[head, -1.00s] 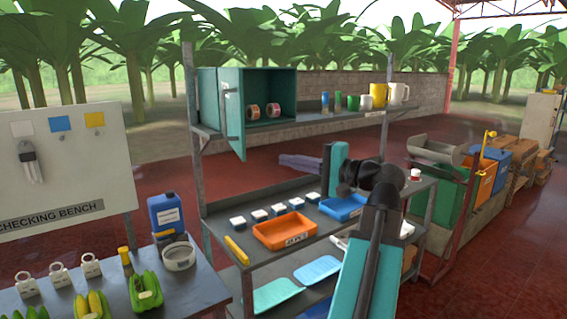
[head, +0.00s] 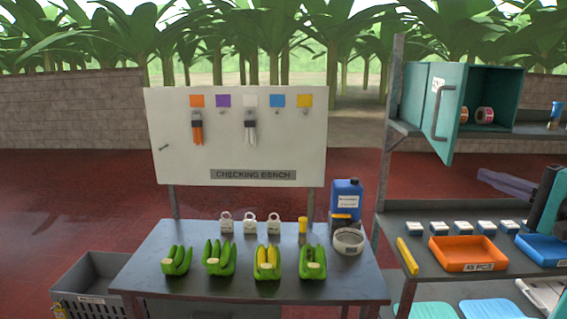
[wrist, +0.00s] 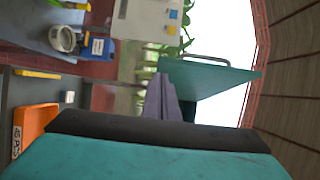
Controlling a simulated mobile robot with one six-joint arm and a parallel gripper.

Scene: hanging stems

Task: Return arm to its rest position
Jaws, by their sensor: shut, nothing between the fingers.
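Part of my arm (head: 548,205), a teal and dark link, shows at the right edge of the head view, beside the shelf unit and in front of its tray level. A large teal and dark part of my arm (wrist: 150,155) fills the bottom of the wrist view.
The checking bench (head: 190,287) holds several banana bunches, tags, a blue jug (head: 345,199) and a bowl (head: 348,242). The shelf unit at right carries an orange tray (head: 468,268), a blue tray (head: 540,250) and an open-doored cabinet (head: 432,105). A grey crate (head: 95,300) stands at left.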

